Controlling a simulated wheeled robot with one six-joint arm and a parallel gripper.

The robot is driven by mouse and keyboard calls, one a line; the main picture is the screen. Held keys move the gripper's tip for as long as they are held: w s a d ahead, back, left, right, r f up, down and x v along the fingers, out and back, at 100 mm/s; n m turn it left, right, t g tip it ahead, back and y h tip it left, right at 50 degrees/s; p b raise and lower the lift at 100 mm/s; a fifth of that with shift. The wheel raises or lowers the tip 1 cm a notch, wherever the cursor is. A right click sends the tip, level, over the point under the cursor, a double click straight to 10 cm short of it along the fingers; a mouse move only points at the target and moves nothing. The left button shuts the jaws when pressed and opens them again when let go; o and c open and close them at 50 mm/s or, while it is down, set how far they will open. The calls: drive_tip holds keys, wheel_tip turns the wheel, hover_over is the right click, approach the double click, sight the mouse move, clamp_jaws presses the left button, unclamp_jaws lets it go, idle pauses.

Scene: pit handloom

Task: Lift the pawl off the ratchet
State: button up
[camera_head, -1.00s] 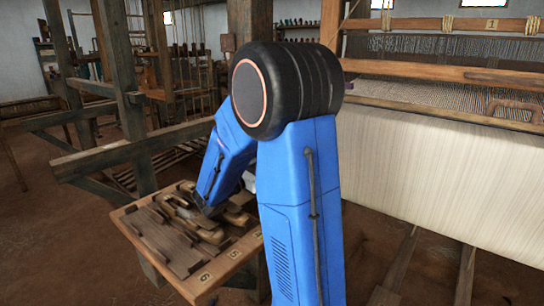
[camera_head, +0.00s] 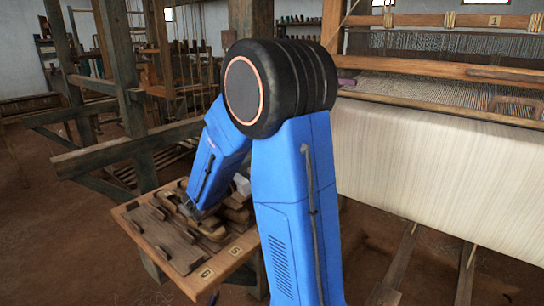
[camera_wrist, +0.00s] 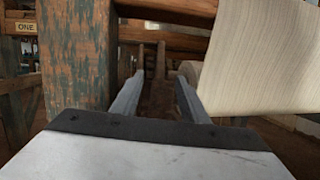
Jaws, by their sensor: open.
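I cannot make out the pawl or the ratchet in either view. My gripper (camera_wrist: 158,92) shows in the wrist view with its two grey fingers apart and nothing visible between them. Past the fingers, to the right, hangs the loom's pale cloth (camera_wrist: 255,60), which also shows in the head view (camera_head: 430,165). A pale rounded shape lies at the cloth's lower left, near the right fingertip, too unclear to name. In the head view my blue arm hides the gripper and the loom's near left end.
A worn wooden post (camera_wrist: 75,55) stands close on the left of the fingers in the wrist view. A wooden board with numbered slots and tools (camera_head: 165,240) lies left of my arm. Loom beams (camera_head: 450,70) cross the right. Brown floor shows below the cloth.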

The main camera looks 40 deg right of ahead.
drive_tip(key=a, duration=1.1)
drive_tip(key=shift+w+a, duration=0.15)
drive_tip(key=shift+a, duration=0.1)
